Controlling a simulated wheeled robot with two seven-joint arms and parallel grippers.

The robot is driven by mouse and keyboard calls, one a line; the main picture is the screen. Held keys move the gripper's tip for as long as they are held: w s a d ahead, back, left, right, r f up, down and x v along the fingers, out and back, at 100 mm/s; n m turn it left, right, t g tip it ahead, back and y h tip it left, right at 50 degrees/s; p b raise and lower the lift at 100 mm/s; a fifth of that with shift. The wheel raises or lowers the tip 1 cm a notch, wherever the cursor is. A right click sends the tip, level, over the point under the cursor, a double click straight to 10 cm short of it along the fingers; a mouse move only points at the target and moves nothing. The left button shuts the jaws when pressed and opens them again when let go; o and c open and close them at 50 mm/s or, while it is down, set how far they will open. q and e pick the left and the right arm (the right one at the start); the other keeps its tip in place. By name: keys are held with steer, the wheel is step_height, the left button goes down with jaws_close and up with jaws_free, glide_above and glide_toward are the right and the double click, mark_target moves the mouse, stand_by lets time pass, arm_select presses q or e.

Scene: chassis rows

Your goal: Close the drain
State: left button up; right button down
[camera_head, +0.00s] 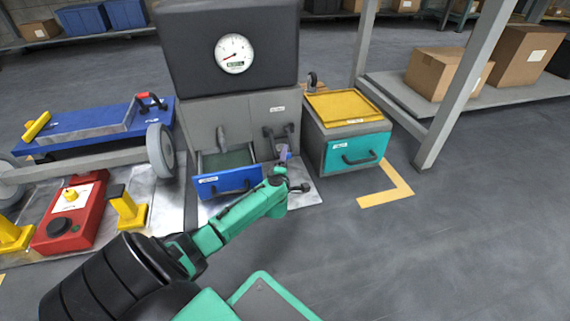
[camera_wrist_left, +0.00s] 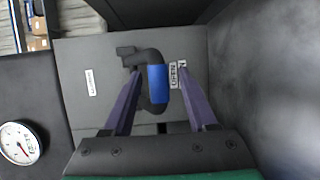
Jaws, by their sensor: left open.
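A dark bent handle with a blue sleeve (camera_wrist_left: 157,84) sits on the grey front of the cabinet in the left wrist view. A label that seems to read OPEN (camera_wrist_left: 178,75) is beside it. In the head view a dark handle (camera_head: 278,132) shows on the right of the grey cabinet front (camera_head: 250,108). My left gripper (camera_head: 284,154) is open just in front of it. In the wrist view the purple fingers of my left gripper (camera_wrist_left: 160,76) stand on either side of the blue sleeve, with gaps visible. I cannot read any drain label. My right gripper is out of view.
A blue-fronted drawer (camera_head: 228,182) stands pulled out below, left of my gripper. A box with a teal front and yellow top (camera_head: 345,105) is close on the right. A gauge (camera_head: 234,53) is above. A blue cart (camera_head: 75,125) stands left. Floor at right is clear.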

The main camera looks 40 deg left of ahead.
arm_select(q)
steer(key=shift+w, duration=0.1)
steer(key=shift+c, duration=0.3)
jaws_close()
stand_by(1.1)
